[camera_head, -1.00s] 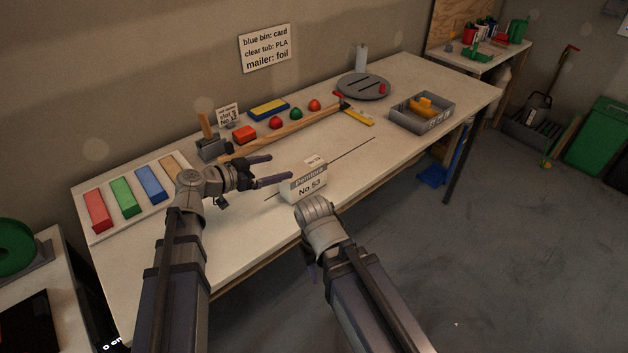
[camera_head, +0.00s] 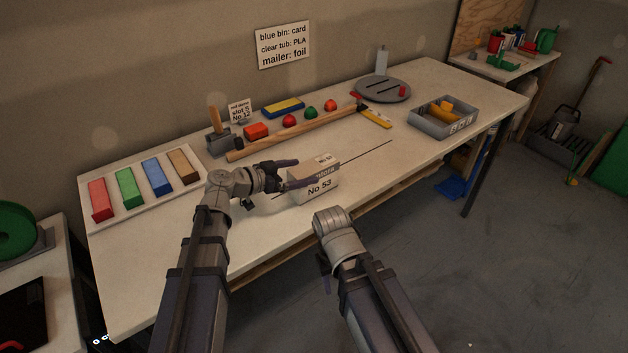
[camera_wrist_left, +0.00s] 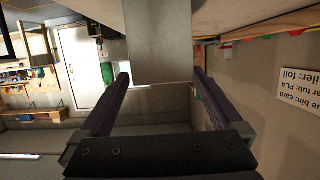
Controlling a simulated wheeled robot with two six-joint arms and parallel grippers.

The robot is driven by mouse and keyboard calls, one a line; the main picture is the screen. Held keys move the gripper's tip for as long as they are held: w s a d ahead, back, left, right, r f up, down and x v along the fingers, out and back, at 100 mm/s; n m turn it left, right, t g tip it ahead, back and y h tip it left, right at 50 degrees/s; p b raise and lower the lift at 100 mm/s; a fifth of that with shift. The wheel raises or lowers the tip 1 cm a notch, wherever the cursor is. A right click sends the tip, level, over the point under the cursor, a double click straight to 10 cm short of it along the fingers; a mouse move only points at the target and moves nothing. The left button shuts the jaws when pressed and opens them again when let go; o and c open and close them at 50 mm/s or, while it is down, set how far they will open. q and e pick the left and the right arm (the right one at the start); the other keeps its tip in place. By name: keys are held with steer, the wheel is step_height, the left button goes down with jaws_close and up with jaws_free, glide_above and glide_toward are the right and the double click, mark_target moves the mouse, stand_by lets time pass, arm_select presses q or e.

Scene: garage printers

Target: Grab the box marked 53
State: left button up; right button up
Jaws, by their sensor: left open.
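The box marked No 53 (camera_head: 318,188) is a small light carton on the white workbench, close to its front edge. My left gripper (camera_head: 305,173) is open at the box's left side, one finger behind it and the other across its front. In the left wrist view the plain grey face of the box (camera_wrist_left: 158,50) lies between the two spread fingers, with a gap visible on each side. My right arm (camera_head: 338,235) is in front of the bench; its fingers are mostly hidden behind the wrist.
The workbench (camera_head: 240,235) holds a tray of coloured blocks (camera_head: 113,222) at left, a wooden rail (camera_head: 290,135) with coloured pieces behind the box, and a grey bin (camera_head: 425,122) at right. The bench surface around the box is mostly clear.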

mark_target(313, 165)
arm_select(q)
steer(key=shift+b+x, duration=0.7)
steer(key=shift+x, duration=1.6)
steer(key=shift+w+d+f, duration=0.2)
steer(key=shift+w, duration=0.2)
steer(key=shift+c, duration=0.2)
jaws_close()
steer(key=shift+r, duration=0.1)
step_height(313, 165, up, 10)
steer(key=p, duration=1)
